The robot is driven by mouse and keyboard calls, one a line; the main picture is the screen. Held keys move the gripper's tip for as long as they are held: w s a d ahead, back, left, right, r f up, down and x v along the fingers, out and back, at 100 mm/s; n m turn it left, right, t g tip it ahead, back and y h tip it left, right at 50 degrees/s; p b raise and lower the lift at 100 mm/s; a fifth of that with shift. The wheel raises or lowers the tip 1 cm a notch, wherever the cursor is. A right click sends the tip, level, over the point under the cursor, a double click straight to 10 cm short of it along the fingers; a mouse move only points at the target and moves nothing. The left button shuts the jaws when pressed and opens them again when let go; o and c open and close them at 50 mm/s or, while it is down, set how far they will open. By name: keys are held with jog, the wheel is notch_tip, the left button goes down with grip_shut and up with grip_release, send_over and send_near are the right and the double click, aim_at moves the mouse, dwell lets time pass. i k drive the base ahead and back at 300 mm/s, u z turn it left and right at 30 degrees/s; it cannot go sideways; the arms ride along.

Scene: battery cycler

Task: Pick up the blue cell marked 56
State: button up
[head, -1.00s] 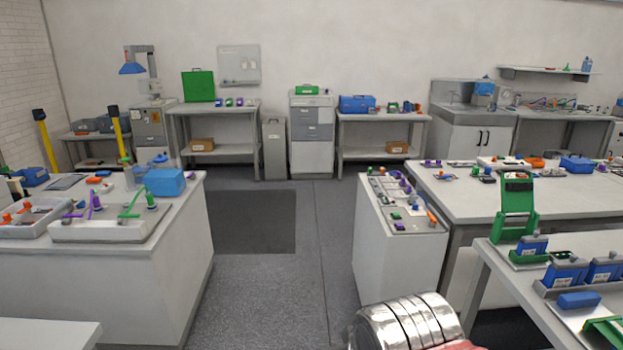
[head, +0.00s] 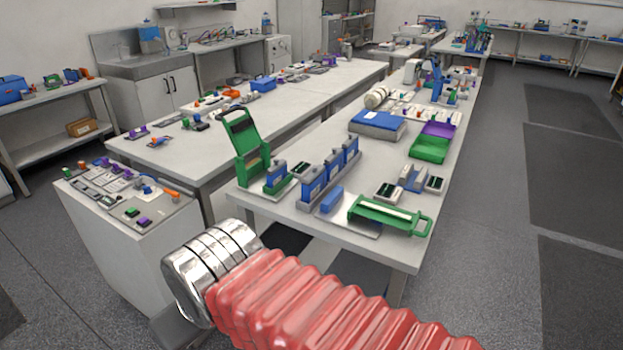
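Several upright blue cells with grey tops and white labels stand near the front end of the long table (head: 316,232). One blue cell (head: 275,178) is at the left, beside a tall green stand (head: 248,150). A row of three stands in a grey rack (head: 307,206): a near cell (head: 312,184), a middle cell (head: 333,170) and a far cell (head: 350,153). The labels are too small to read, so I cannot tell which is 56. My arm's red bellows and chrome rings cross the bottom of the view. My gripper does not show.
A plain blue block (head: 331,200) and a green handled frame (head: 390,215) lie at the table's front. A green tray (head: 429,150) and a purple tray (head: 439,129) are farther back. A low white cabinet (head: 130,240) stands at left. The floor at right is clear.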

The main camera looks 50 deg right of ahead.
aim_at(309, 192)
jog(key=z, duration=0.5)
jog(key=i, duration=0.95)
jog(key=z, duration=0.45)
